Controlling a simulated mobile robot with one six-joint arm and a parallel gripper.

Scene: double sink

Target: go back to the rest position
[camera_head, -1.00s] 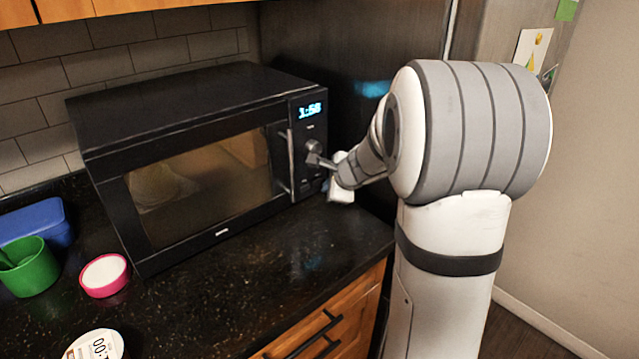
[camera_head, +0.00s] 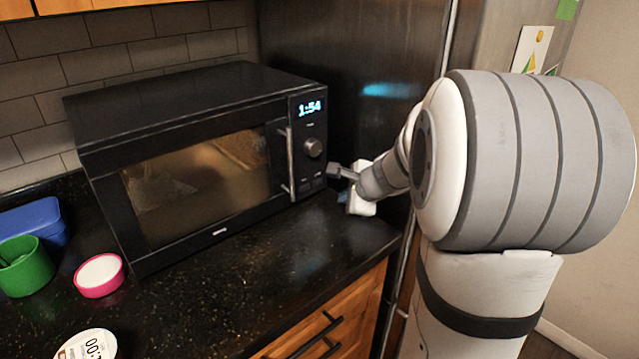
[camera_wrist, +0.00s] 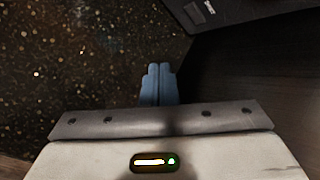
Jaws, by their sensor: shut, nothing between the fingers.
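My gripper (camera_head: 342,197) is at the right front of the black microwave (camera_head: 200,225), low over the counter and apart from the control panel. In the wrist view its two blue fingers (camera_wrist: 158,72) are together with nothing between them. The microwave door is closed, its window is lit, and its display (camera_head: 310,107) reads about 1:54. A corner of the microwave also shows at the top of the wrist view (camera_wrist: 225,10).
The dark counter (camera_head: 270,270) is clear in front of the microwave. A green cup (camera_head: 28,270), a pink-rimmed bowl (camera_head: 100,276), a blue container (camera_head: 40,222) and a round timer (camera_head: 85,347) stand left. A dark fridge (camera_head: 350,60) rises behind my arm.

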